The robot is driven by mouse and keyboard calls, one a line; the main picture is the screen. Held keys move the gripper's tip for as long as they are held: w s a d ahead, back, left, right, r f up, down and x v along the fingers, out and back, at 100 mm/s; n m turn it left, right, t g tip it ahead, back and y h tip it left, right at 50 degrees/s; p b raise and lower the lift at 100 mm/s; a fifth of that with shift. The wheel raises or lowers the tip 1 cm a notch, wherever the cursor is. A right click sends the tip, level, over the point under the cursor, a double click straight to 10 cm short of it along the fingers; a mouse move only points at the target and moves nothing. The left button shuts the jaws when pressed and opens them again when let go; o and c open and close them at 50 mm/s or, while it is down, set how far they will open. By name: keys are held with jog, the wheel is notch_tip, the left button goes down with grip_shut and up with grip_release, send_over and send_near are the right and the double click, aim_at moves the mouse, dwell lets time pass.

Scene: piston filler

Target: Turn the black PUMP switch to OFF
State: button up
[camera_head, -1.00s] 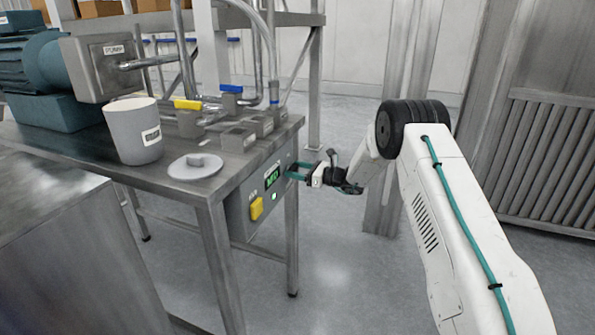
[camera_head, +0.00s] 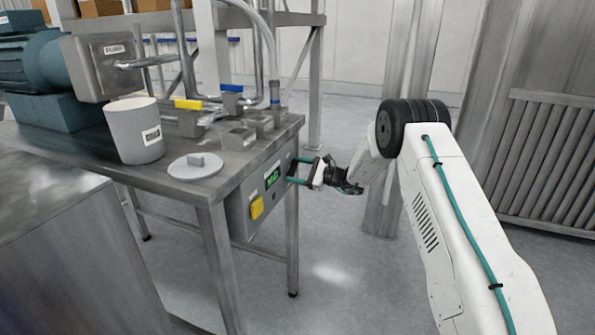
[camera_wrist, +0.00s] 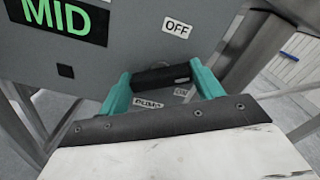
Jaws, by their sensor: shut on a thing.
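The black PUMP switch (camera_wrist: 160,77) is a dark bar knob on the grey control box (camera_head: 237,213). My gripper (camera_wrist: 164,80) has its green fingers shut on the knob, one at each end. In the wrist view, the OFF label (camera_wrist: 177,28) is above and to the right of the knob. The ON label (camera_wrist: 181,92) is just below its right end, and the PUMP label (camera_wrist: 148,104) is below it. In the head view, my gripper (camera_head: 300,170) reaches the box's right end, and the knob cannot be made out there.
The box hangs under the steel table (camera_head: 120,172) edge, with a green MID display (camera_head: 272,178) and a yellow button (camera_head: 257,208). On top are a grey cup (camera_head: 130,130), a round lid (camera_head: 196,167) and valves with yellow and blue handles.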

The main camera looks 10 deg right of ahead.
jog(key=n, duration=0.6)
jog(key=shift+f+n, duration=0.1)
jog(key=shift+n, duration=0.2)
jog(key=n, duration=0.5)
jog(key=shift+s+f, duration=0.1)
jog(key=shift+f, duration=0.05)
jog(key=o, duration=1)
jog(key=v, duration=0.7)
jog(key=shift+s+d, duration=0.25)
jog(key=shift+d, duration=0.05)
